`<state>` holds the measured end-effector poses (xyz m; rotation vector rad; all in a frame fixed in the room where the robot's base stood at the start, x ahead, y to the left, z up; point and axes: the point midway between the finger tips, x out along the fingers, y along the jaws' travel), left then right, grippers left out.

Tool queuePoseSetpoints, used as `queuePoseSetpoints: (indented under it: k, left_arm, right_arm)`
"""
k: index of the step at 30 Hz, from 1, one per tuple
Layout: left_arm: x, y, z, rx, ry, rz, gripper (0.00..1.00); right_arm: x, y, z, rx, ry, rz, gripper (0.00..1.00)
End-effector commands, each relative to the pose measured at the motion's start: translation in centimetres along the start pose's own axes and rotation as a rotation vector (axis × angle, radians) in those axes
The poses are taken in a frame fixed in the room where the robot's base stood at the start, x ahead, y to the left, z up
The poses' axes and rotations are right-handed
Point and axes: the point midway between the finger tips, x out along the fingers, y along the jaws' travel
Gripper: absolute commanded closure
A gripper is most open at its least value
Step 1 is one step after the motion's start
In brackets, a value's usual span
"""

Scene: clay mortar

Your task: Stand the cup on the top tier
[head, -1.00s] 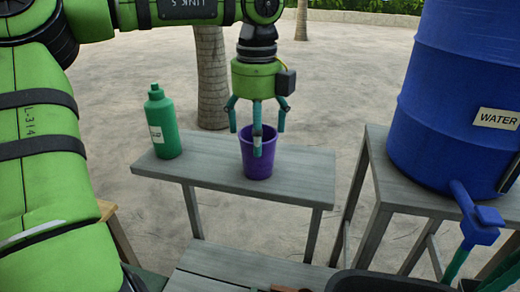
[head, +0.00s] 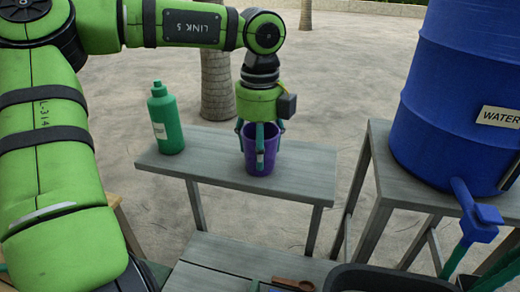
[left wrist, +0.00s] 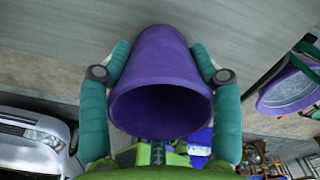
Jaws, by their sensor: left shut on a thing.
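The purple cup (head: 259,157) stands upright on the upper grey board (head: 308,176) of a two-level wooden stand, near the middle of its length. My left gripper (head: 260,160) comes down from above and is shut on the cup, its fingers around the outside of the wall. The left wrist view shows the cup (left wrist: 160,70) with its open mouth facing the camera and a teal finger on each side. Its base appears to rest on the board. My right gripper is out of view.
A green bottle (head: 166,120) stands on the same board to the left of the cup. The lower grey level (head: 230,257) lies in front. A blue water barrel (head: 455,90) with a tap stands on a grey table (head: 405,187) at right. The board's right end is clear.

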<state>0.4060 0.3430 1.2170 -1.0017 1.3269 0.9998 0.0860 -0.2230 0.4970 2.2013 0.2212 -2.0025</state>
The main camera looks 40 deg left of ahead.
Motion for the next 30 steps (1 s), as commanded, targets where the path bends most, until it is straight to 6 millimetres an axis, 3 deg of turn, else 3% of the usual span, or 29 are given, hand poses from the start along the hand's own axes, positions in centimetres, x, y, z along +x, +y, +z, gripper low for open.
queuePoseSetpoints:
  k: [8, 14, 23, 30]
  left_arm:
    - [-1.1, -0.1, 0.1, -0.001, -0.003, -0.002, 0.75]
    - [-4.2, -0.2, -0.3, 0.001, -0.006, -0.002, 0.75]
    - [-8.3, -2.9, -7.1, 0.004, -0.005, 0.001, 0.75]
    - [-10.4, -4.0, -9.9, 0.005, 0.002, 0.003, 0.75]
  right_arm:
    - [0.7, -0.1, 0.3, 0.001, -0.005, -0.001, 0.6]
    - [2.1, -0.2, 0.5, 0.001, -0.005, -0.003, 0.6]
    - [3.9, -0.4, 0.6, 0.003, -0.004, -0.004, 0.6]
    - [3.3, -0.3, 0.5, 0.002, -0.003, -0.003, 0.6]
